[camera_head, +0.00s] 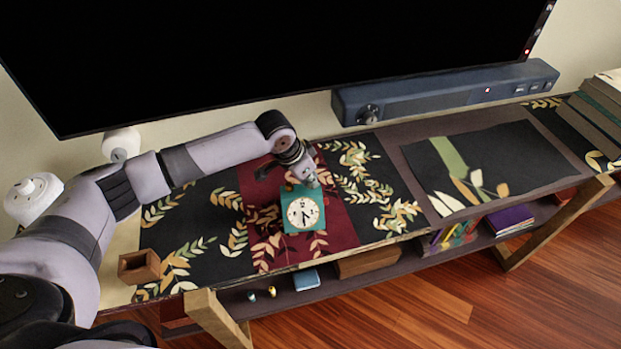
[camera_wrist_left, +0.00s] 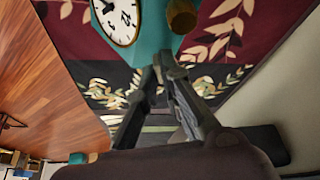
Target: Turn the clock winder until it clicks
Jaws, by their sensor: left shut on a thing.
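The teal clock (camera_head: 300,222) stands on the dark red middle of the patterned runner, its white round face (camera_head: 303,212) toward the front. My left gripper (camera_head: 309,182) comes in from the left, at the clock's upper back right corner. In the left wrist view its fingertips (camera_wrist_left: 161,62) meet close together at the edge of the teal body (camera_wrist_left: 150,42). They are shut on the winder, which is mostly hidden between them. A round brass knob (camera_wrist_left: 182,15) shows on the clock just beyond the fingertips. My right gripper is not in view.
A small wooden open box (camera_head: 139,267) stands at the table's left front. A dark soundbar (camera_head: 445,93) and large black screen are behind. Books (camera_head: 598,118) are stacked at far right. The runner beside the clock is clear. Books and small items sit on the lower shelf.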

